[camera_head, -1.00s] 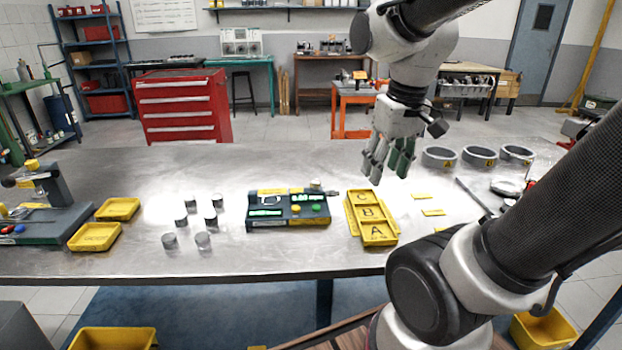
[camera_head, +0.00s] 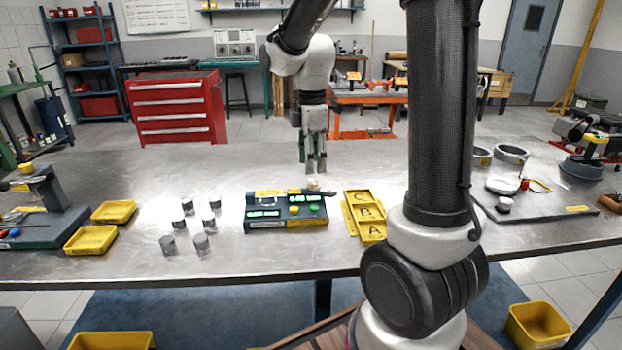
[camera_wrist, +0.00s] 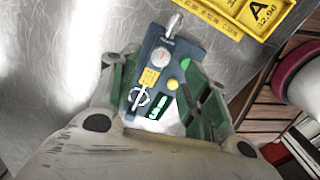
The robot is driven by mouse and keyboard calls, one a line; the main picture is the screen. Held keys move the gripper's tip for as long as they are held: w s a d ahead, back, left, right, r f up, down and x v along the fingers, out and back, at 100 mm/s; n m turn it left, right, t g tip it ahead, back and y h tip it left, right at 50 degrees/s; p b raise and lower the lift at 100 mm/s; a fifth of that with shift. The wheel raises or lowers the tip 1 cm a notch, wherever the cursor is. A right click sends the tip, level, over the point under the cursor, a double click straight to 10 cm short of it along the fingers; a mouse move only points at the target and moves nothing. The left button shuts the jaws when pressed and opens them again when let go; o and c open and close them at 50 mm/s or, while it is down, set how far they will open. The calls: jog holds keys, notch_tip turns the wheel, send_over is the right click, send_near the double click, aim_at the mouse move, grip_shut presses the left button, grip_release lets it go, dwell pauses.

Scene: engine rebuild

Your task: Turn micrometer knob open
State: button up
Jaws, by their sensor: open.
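The dark measuring station (camera_head: 287,210) stands on the metal table in the head view, with lit green displays, a yellow and a green button. In the wrist view the station (camera_wrist: 176,62) carries a small micrometer, with a silver C-shaped frame (camera_wrist: 139,97) at one end and a silver knob (camera_wrist: 175,21) at the other. The knob also shows in the head view (camera_head: 315,185). My gripper (camera_head: 316,169) points down above the station's right rear, close over the knob side. Its fingers are apart and hold nothing. Contact with the knob does not show.
A yellow tray (camera_head: 352,221) lettered C, B, A lies right of the station. Several small metal cylinders (camera_head: 201,242) stand to its left. Two yellow bins (camera_head: 91,239) lie farther left.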

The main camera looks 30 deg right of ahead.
aim_at(312, 181)
notch_tip(312, 181, down, 6)
jog(key=shift+r, duration=0.2)
jog(key=c, duration=1)
jog(key=shift+c, duration=0.2)
